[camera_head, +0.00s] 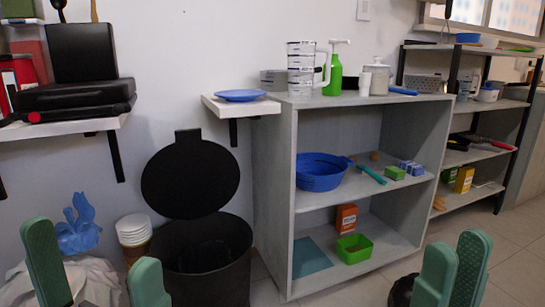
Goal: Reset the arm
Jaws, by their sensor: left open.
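My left gripper (97,270) is at the lower left, its two green fingers wide apart. No object is held between them; a white bag and stacked cups show behind. My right gripper (453,262) is at the lower right. Its two green fingers overlap partly in this view, so their gap is unclear. I see nothing held at their tips. Both grippers are low in the picture, and most of both arms is out of view.
A black bin (205,265) with its lid up stands between the grippers. A grey shelf unit (272,200) holds a blue colander (320,172) and a green basket (354,249). Stacked cups (133,229) and a white bag (97,275) are at left. Floor (510,275) shows at right.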

